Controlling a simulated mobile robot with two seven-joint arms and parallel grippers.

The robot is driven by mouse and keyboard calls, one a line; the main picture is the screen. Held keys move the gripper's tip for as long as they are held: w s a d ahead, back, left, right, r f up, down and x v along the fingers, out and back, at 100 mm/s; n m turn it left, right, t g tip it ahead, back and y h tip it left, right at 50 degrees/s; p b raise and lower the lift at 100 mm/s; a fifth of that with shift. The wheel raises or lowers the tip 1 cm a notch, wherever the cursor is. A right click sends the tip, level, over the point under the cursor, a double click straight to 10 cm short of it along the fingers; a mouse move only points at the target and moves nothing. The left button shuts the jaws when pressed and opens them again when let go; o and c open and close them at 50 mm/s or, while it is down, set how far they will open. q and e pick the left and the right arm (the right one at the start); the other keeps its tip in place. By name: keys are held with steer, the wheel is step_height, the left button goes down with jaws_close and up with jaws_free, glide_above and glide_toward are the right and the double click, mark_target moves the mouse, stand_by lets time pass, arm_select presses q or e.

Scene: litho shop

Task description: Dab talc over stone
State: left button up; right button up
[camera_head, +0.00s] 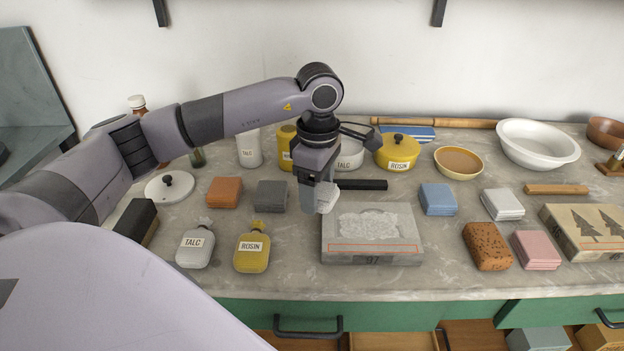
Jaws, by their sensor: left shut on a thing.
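The grey litho stone (393,249) marked 97 lies flat on the bench, with a whitish patch on its top and an orange outline along its front part. My left gripper (318,190) points down over the stone's left back corner. It is shut on a white pad (326,197), partly hidden by the fingers. I cannot tell whether the pad touches the stone. The open talc tin (350,153) stands behind the gripper, partly hidden by it. Its lid (170,186) lies at the left. A talc bag (195,247) stands at the front left. My right gripper is not in view.
A rosin bag (252,252), brown block (224,191) and grey block (271,195) lie left of the stone. A black bar (362,184) lies behind it. Blue cloths (437,199), a sponge (487,246) and a tree-marked stone (585,233) are to the right. A rosin tin (398,152) stands behind.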

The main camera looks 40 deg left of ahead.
arm_select(q)
steer(key=shift+d+r, duration=0.1)
steer(key=shift+r, duration=0.55)
steer(key=shift+r+p, duration=1.65)
steer(key=shift+r, duration=0.45)
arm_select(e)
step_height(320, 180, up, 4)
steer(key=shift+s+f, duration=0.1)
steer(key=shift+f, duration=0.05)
